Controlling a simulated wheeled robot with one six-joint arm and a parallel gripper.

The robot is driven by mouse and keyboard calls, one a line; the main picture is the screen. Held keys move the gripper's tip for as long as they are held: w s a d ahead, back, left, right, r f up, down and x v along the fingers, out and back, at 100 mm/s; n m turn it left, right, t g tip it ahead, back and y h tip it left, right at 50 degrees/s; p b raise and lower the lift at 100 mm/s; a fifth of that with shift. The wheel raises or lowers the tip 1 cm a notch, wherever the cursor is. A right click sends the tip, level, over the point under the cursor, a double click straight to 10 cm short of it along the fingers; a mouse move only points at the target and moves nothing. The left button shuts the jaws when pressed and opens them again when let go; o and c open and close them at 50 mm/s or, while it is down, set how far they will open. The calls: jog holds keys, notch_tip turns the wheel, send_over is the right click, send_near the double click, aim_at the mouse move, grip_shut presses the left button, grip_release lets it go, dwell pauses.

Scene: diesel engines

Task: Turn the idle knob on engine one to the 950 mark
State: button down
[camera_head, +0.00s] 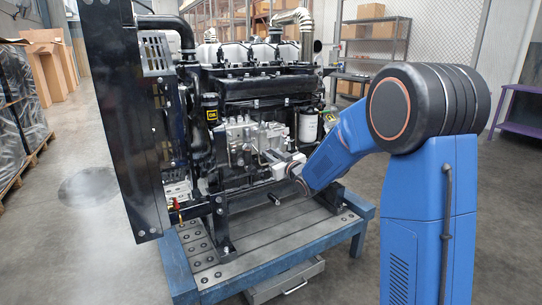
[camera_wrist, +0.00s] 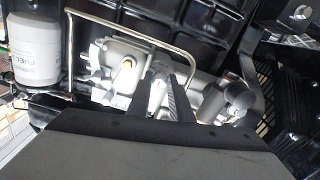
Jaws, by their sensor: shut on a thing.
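Engine one (camera_head: 265,95) is a large black diesel engine on a stand, with a silver injection pump (camera_head: 243,135) on its near side. My gripper (camera_head: 266,158) reaches the lower right of this pump from the right. In the wrist view, my gripper's two dark fingers (camera_wrist: 160,80) are shut on a small silver part between them, which appears to be the idle knob (camera_wrist: 158,92). The fingers hide most of it. No scale or 950 mark can be read in either view.
A bent metal pipe (camera_wrist: 130,36) arches above the fingers in the wrist view. A white fuel filter (camera_wrist: 37,45) stands left, and a grey rounded fitting (camera_wrist: 236,98) sits right. The blue engine stand (camera_head: 285,262) lies below my arm. Open floor (camera_head: 75,235) shows at left.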

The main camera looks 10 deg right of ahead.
jog(key=m, duration=1.1)
jog(key=shift+f, duration=0.2)
jog(key=shift+m, duration=0.4)
jog(key=c, duration=1.6)
grip_release()
jog(key=shift+r, duration=0.1)
jog(key=v, duration=1.7)
jog(key=shift+s, duration=0.2)
